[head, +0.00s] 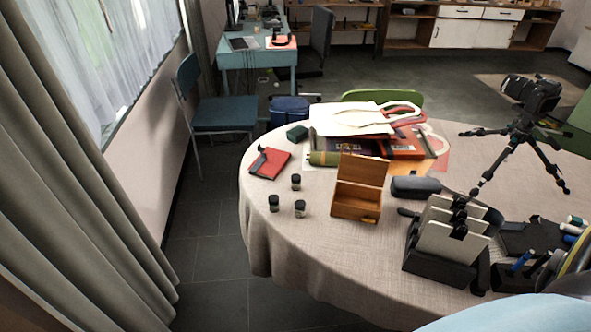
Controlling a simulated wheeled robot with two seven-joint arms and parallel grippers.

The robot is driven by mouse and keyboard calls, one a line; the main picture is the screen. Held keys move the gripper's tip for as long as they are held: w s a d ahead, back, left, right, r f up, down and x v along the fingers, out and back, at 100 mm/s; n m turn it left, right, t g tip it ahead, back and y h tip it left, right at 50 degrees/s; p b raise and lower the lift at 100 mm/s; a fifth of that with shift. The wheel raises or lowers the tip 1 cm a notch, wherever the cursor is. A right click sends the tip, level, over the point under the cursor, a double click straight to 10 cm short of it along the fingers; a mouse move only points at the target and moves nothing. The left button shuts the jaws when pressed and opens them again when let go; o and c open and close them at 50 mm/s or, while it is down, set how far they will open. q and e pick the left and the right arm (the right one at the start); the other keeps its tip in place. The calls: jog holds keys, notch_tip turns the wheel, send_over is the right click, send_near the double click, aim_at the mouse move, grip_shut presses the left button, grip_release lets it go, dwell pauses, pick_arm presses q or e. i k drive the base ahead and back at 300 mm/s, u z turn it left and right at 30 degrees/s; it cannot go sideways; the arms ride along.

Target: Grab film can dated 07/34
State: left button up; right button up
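Three small film cans with dark lids stand upright on the round table (262,232) near its left edge. One film can (296,182) stands farther back, one film can (274,203) stands at the left, and one film can (300,208) stands at the front right of the group. They stand apart from each other. Their labels are too small to read, so I cannot tell which is dated 07/34. Neither of my grippers shows in the head view.
An open wooden box (354,207) stands right of the cans. A red notebook (270,163) lies behind them. A card holder (440,262), a dark case (414,187) and a camera on a tripod (522,132) are farther right. Bare cloth surrounds the cans.

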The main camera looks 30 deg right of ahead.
aim_at(300, 205)
jog(key=z, duration=1.05)
jog(key=k, duration=1.3)
jog(key=u, duration=0.4)
jog(key=i, duration=1.65)
jog(key=z, duration=0.75)
